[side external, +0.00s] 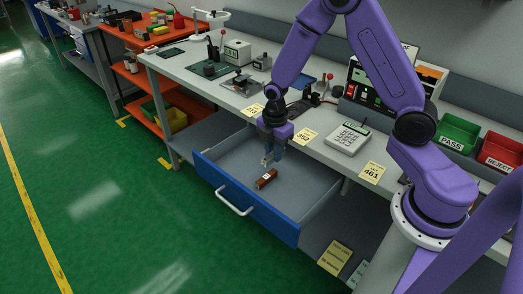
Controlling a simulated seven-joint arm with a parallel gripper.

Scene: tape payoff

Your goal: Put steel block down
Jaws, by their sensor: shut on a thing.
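My gripper (267,158) hangs fingers down over the open blue drawer (236,210). It is shut on a small grey piece at its fingertips, which looks like the steel block; the fingers hide much of it. The held piece seems to be above the drawer floor, but the gap is too small to judge. A brown-red block with a pale label (266,179) lies in the drawer, just in front of the fingertips.
The drawer floor is bare around the brown-red block.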

